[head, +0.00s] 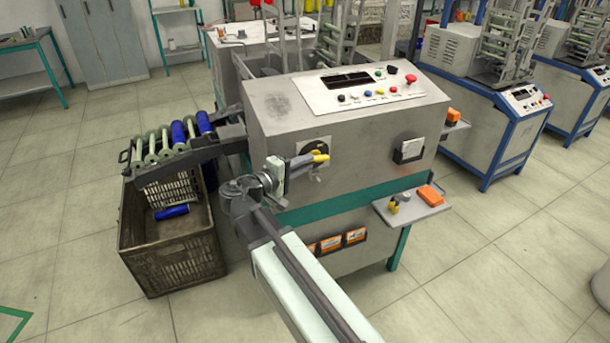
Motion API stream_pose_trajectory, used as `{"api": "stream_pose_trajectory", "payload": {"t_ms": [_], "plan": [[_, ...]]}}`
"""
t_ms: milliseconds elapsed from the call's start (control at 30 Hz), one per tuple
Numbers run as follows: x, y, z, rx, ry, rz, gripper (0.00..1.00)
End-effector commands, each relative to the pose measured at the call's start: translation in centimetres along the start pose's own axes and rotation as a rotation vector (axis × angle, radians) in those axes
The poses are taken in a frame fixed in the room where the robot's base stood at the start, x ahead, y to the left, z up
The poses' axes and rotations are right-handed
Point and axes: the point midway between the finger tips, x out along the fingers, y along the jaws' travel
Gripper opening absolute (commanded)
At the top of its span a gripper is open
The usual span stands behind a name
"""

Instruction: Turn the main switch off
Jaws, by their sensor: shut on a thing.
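The main switch (312,147) is on the front face of the grey winding machine (360,115), left of centre. A dark plate shows above and around my gripper's fingers; its knob is hidden behind the fingertips. My gripper (319,157) reaches in from the lower left, with its yellow-tipped fingers at the switch. It is shut on the switch knob. Which way the knob points cannot be told.
A control panel with a red button (410,78) tops the machine. A small shelf (418,207) juts out at the lower right. A brown crate (170,245) stands left under a bobbin chute.

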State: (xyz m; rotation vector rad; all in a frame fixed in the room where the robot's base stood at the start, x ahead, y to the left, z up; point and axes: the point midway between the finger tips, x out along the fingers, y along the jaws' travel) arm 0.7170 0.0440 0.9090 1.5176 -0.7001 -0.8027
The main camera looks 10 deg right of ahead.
Motion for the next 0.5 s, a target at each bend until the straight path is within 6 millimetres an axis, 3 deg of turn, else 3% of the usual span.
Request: {"api": "stream_pose_trajectory", "payload": {"t_ms": [33,500], "plan": [[0.44,-0.63,0.00,-0.009,-0.001,0.024,0.00],[0.42,-0.15,-0.12,-0.047,0.001,0.114,0.00]]}}
